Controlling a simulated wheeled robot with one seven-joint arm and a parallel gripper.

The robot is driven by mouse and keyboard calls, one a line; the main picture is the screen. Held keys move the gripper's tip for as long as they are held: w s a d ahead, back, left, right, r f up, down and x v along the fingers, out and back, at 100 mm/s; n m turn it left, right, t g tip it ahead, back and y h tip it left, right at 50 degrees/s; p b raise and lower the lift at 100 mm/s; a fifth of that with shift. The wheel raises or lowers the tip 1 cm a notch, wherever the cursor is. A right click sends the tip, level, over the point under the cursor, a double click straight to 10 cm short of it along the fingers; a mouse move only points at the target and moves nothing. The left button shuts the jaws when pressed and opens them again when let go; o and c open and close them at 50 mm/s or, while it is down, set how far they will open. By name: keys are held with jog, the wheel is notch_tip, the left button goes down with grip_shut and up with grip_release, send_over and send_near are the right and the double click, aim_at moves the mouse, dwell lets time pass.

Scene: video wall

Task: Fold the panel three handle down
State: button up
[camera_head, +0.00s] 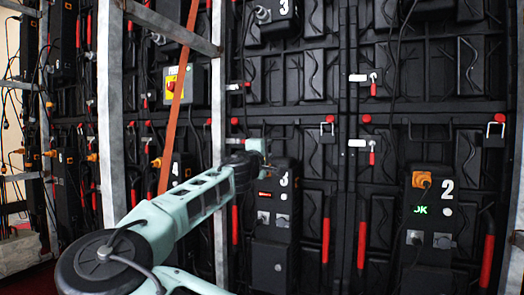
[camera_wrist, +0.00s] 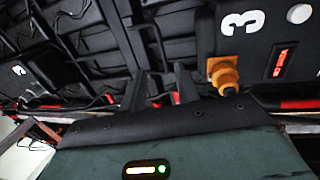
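The panel three unit (camera_head: 273,236) is a black box marked with a white 3, right of the centre-left in the head view. Red upright handles stand beside it, one on its left (camera_head: 235,232) and one on its right (camera_head: 326,232); I cannot tell which is the panel three handle. My gripper (camera_head: 257,150) is at the box's top left, partly overlapping it. In the wrist view the two dark fingers (camera_wrist: 161,92) are apart with nothing clearly between them. The box (camera_wrist: 268,45) and its orange plug (camera_wrist: 223,75) are right of the fingers. Small red parts show behind the fingers.
A box marked 2 (camera_head: 430,235) stands at right with a red handle (camera_head: 362,240) to its left. Metal posts (camera_head: 110,120) and an orange strap (camera_head: 180,95) stand at left, near my arm. Cables hang down the wall.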

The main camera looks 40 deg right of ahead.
jog(key=p+v, duration=0.1)
jog(key=v, duration=0.4)
jog(key=shift+d, duration=0.1)
dwell(0.4)
